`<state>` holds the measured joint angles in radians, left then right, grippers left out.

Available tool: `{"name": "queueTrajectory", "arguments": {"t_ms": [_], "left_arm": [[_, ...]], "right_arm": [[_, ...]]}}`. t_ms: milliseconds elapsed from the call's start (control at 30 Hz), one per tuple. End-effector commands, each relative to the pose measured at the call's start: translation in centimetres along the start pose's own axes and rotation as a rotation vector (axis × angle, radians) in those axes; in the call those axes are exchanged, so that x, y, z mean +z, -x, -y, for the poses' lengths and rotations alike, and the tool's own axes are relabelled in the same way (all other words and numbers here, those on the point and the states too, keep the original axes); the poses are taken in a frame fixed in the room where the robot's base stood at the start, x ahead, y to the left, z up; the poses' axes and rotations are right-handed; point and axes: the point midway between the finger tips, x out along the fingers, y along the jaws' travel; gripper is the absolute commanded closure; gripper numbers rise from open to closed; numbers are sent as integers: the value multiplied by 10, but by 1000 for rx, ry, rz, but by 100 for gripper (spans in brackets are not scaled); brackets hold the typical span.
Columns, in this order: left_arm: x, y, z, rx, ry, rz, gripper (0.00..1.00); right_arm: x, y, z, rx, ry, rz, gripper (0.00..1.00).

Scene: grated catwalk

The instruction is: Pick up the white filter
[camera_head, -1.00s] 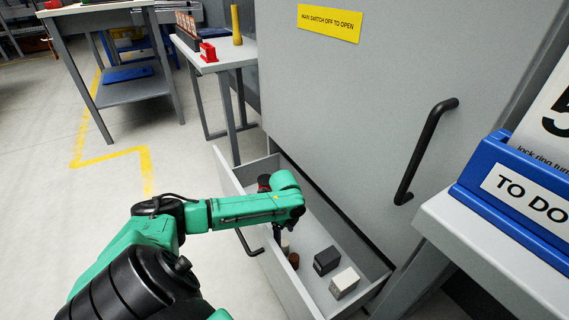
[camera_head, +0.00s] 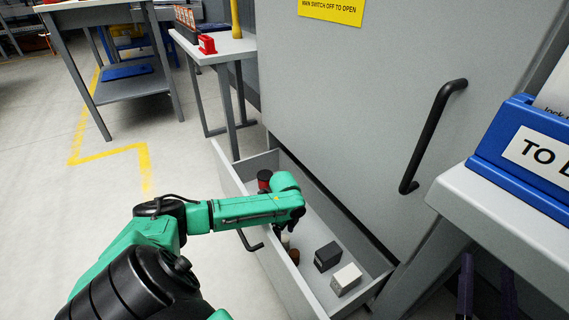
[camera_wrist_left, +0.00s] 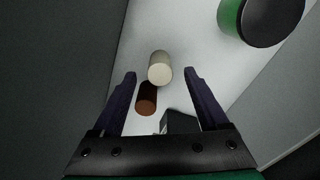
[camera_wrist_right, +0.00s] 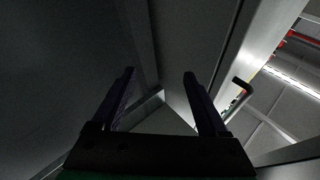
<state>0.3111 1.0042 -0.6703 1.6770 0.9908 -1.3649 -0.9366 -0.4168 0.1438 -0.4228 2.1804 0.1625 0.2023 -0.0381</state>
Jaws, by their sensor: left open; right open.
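The white filter, a small pale cylinder (camera_wrist_left: 159,67), stands in the open drawer (camera_head: 232,178). In the head view it is a pale bit (camera_head: 285,240) partly hidden by my left gripper. My left gripper (camera_wrist_left: 160,74) is open above the drawer, pointing down. In the left wrist view the filter shows between its fingertips, with no contact visible. A brown cylinder (camera_wrist_left: 147,98) is close beside the filter, towards my wrist. My right gripper (camera_head: 487,290) is open and empty at the lower right, below the grey shelf; its fingers also show in its wrist view (camera_wrist_right: 160,75).
A blue bin (camera_head: 525,170) stands on the shelf at right.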

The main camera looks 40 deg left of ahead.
Motion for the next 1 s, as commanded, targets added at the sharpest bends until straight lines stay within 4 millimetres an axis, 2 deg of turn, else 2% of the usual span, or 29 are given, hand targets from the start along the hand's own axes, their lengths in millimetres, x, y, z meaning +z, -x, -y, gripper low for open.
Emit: {"name": "queueTrajectory", "arguments": {"t_ms": [200,400,500,700,767,900,933,1000], "left_arm": [[0,-10,0,0,-1,0,23],[0,-17,0,0,-2,1,23],[0,-18,0,0,-2,1,23],[0,-17,0,0,-1,1,23],[0,-17,0,0,-1,1,42],[0,-17,0,0,-1,1,96],[0,-17,0,0,-1,1,100],[0,-17,0,0,-1,1,100]], "right_arm": [[-55,-21,3,-26,44,-174,23],[-102,-30,8,-47,78,-315,23],[-112,-31,9,-51,86,-344,23],[-113,-31,9,-52,87,-347,23],[-113,-31,9,-52,87,-346,23],[-113,-32,9,-52,87,-346,23],[-113,-32,9,-52,87,-346,23],[-113,-32,9,-52,87,-346,23]]}}
